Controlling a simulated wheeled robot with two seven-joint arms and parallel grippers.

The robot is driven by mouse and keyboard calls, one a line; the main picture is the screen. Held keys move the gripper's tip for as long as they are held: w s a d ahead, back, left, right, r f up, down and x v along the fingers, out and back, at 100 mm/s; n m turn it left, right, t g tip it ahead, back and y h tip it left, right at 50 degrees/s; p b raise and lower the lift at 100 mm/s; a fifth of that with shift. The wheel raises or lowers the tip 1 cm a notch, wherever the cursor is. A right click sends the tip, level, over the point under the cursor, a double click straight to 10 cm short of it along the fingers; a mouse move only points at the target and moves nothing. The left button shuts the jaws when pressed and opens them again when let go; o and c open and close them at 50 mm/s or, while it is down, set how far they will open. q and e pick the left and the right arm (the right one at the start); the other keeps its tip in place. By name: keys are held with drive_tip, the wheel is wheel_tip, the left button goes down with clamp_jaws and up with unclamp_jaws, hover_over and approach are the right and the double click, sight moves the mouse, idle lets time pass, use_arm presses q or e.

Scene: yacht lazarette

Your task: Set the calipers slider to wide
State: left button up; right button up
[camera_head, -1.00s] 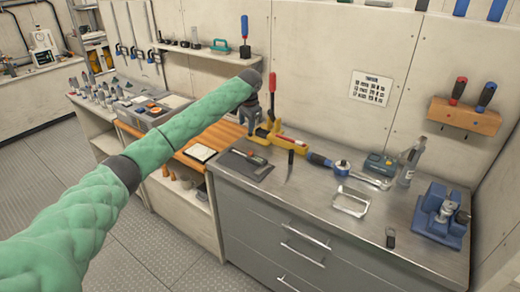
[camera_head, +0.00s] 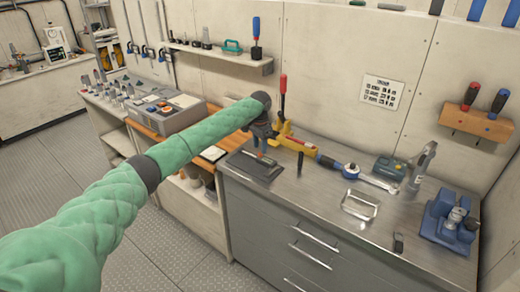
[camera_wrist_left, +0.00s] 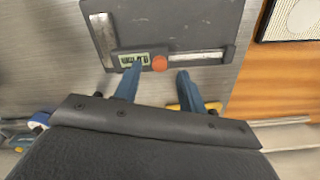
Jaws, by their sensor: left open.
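The calipers (camera_wrist_left: 184,60) lie on a dark grey mat (camera_wrist_left: 180,20) on the metal bench. They show a slider with a grey digital display (camera_wrist_left: 133,60), an orange-red knob (camera_wrist_left: 160,63) and a pale bar running to the right. My left gripper (camera_wrist_left: 155,80) is open, its two blue fingers apart below the bar, one near the display and one to the right of the knob. In the head view my left gripper (camera_head: 262,145) is over the dark mat (camera_head: 256,166), and the calipers are mostly hidden there. My right gripper is not in view.
A yellow tool (camera_head: 292,140) with a red handle stands just behind the mat. A torque wrench (camera_head: 350,170), a metal frame (camera_head: 360,204) and a blue vise-like tool (camera_head: 448,217) lie to the right. A wooden-topped cabinet adjoins on the left.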

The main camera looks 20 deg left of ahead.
sight(260, 153)
use_arm(q)
drive_tip(key=shift+f+p, duration=0.45)
drive_tip(key=shift+f, duration=1.15)
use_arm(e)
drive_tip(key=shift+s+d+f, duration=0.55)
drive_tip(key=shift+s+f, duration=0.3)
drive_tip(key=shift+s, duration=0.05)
use_arm(q)
drive_tip(key=shift+c, duration=0.4)
clamp_jaws()
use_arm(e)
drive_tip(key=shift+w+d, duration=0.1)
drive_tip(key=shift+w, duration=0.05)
